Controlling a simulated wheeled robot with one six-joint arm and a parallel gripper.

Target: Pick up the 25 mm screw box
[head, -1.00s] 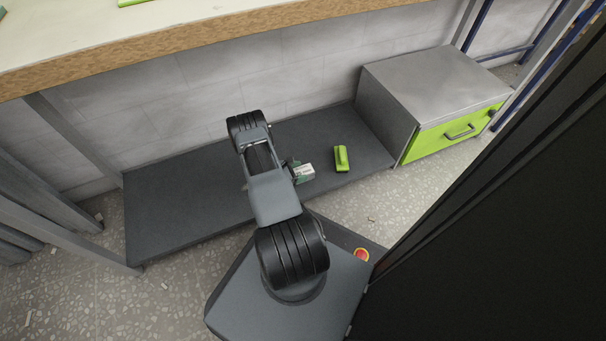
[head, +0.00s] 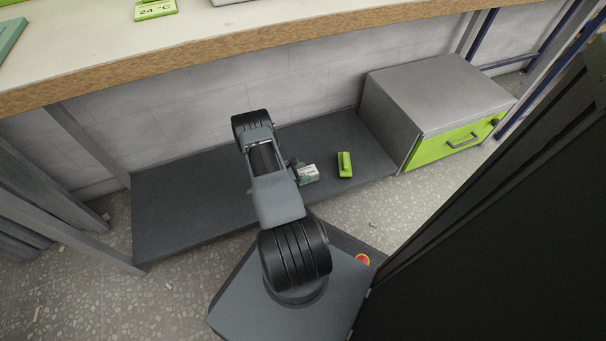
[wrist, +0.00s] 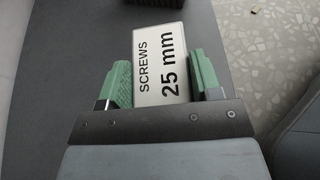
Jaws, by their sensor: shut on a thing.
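The screw box (wrist: 161,66) has a white face that reads "SCREWS 25 mm" in the wrist view. It sits between the green fingers of my gripper (wrist: 160,80), which is shut on it. In the head view the box (head: 308,173) shows at the end of my arm, over the dark lower shelf (head: 190,205). Whether the box touches the shelf or is just above it I cannot tell. Part of my gripper is hidden behind my arm in the head view.
A green object (head: 345,165) lies on the shelf to the right of the box. A grey cabinet with a green drawer (head: 455,142) stands at the right. The wooden worktop (head: 250,28) overhangs the shelf. The shelf's left part is clear.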

